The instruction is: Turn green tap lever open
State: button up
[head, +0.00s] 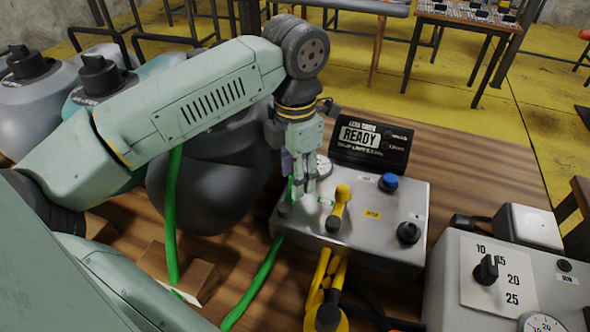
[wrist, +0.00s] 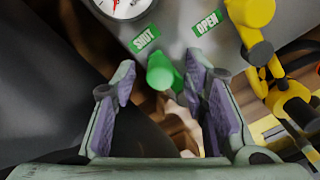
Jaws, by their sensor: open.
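The green tap lever (wrist: 161,76) shows in the wrist view at the edge of a grey metal box, below and between a green SHUT label (wrist: 146,39) on the left and a green OPEN label (wrist: 207,22) on the right. My gripper (wrist: 160,62) is open, with one purple-padded finger on each side of the lever. I see a gap to each finger, but cannot tell how deep the lever sits between them. In the head view my gripper (head: 303,191) points down over the left part of the metal box (head: 330,248) and mostly hides the lever.
A yellow lever (head: 338,207) stands just right of my gripper, with a blue knob (head: 388,182) and a black knob (head: 408,232) beyond. A READY display (head: 372,143) is behind. A green hose (head: 262,285) runs at front left. A grey control unit (head: 505,275) stands right.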

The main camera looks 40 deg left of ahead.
jog(key=shift+c, duration=0.5)
grip_shut()
